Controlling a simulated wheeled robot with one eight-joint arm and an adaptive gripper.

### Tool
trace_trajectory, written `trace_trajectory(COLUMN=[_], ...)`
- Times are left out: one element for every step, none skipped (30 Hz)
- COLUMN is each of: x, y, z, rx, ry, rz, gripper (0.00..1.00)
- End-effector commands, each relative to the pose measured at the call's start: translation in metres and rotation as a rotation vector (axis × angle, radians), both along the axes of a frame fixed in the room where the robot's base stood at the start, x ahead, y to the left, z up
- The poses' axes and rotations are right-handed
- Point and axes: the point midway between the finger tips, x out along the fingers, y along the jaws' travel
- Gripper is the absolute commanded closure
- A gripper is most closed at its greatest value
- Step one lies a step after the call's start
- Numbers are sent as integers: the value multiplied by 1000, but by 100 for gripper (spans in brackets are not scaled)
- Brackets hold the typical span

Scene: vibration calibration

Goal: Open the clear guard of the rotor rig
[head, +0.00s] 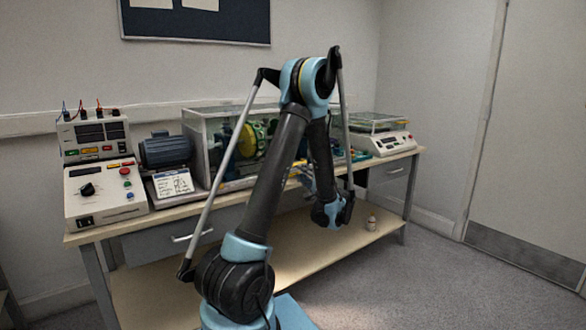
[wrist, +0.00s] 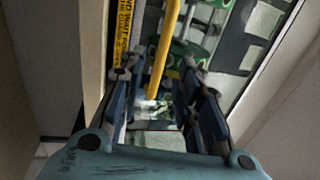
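The clear guard (head: 205,125) is a see-through box on the bench, and it looks closed over the rotor rig. A yellow-and-green rotor (head: 247,140) shows inside it; my arm hides the right part of the guard. In the wrist view a yellow bar (wrist: 164,55), which looks like the guard's handle, runs between the fingers of my gripper (wrist: 162,70). The gripper is open, with a finger on each side of the bar. I cannot tell whether either finger touches it. In the head view the fingers are hard to make out behind my arm.
A yellow warning label (wrist: 122,28) is beside the bar. A balance-like device (head: 383,141) stands at the right.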

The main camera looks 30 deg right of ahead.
Motion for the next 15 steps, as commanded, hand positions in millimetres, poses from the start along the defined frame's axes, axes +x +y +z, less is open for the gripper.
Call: trace_trajectory(x=[10,15,22,26,31,38,42,47,52,56,59,63,66,68,71], y=[1,2,3,3,3,4,4,4,5,5,5,5,6,6,6], z=[2,3,4,5,6,7,8,9,10,11,11,12,13,13,14], rx=[0,-1,-1,0,-1,-1,0,0,-1,0,0,0,0,0,0], ry=[0,0,0,0,0,0,0,0,0,0,0,0,0,0,0], rz=[2,3,3,2,3,3,2,2,3,2,1,1,1,2,1], gripper=[69,69,69,69,69,69,69,69,69,69,69,69,69,69,69])
